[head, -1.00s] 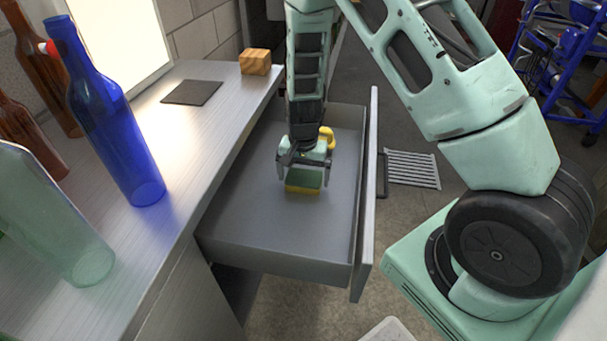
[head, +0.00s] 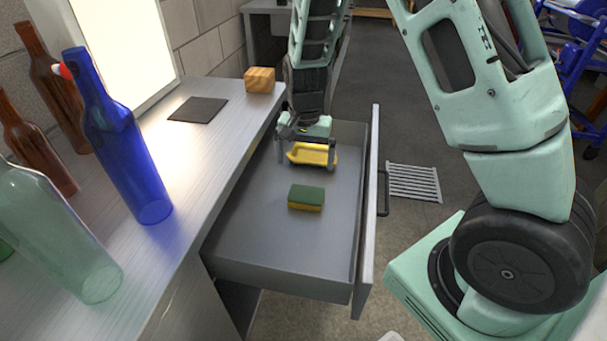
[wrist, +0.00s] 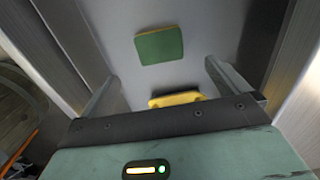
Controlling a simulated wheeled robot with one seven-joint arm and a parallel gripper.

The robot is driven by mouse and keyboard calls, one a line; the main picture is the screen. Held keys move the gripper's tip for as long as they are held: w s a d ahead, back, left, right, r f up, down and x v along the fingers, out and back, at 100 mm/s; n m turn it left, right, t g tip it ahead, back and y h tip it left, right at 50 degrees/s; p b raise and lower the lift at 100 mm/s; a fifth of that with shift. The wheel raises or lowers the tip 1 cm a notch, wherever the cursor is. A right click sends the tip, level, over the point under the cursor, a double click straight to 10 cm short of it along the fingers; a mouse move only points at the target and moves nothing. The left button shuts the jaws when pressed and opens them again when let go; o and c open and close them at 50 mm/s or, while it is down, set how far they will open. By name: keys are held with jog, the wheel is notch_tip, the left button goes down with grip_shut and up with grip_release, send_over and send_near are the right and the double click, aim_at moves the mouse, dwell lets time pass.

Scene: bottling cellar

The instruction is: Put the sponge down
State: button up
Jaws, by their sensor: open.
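The sponge (head: 306,198), green on top and yellow below, lies flat on the drawer floor near its middle. It also shows in the wrist view (wrist: 160,46), beyond the fingers and clear of them. My gripper (head: 308,158) is open and empty, behind the sponge and apart from it. A yellow handled thing (head: 312,154) lies in the drawer by my fingers; in the wrist view part of it (wrist: 174,99) shows between them, the rest hidden by my gripper body. The open drawer (head: 240,225) is grey.
The counter on the left holds a blue bottle (head: 128,155), a clear green bottle (head: 60,240), brown bottles (head: 55,85), a dark square pad (head: 198,109) and a wooden block (head: 259,79). The drawer front (head: 368,210) stands at the right. The drawer floor near the sponge is free.

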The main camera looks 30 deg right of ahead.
jog(key=s+a+r+n+y, duration=0.1)
jog(key=s+a+r+n, duration=0.3)
jog(key=s+a, duration=0.3)
jog(key=s+a+r+n+y, duration=0.1)
jog(key=s+a+r+n, duration=0.35)
jog(key=a, duration=0.35)
jog(key=s+a+r+n, duration=0.2)
jog(key=s+n, duration=0.2)
jog(key=s, duration=0.3)
jog(key=s+a+r+n+h, duration=0.1)
jog(key=s+r+n, duration=0.1)
jog(key=s+n, duration=0.2)
jog(key=s, duration=0.3)
jog(key=shift+a, duration=0.35)
notch_tip(320, 180, up, 11)
jog(key=p, duration=1.1)
jog(key=shift+r, duration=0.2)
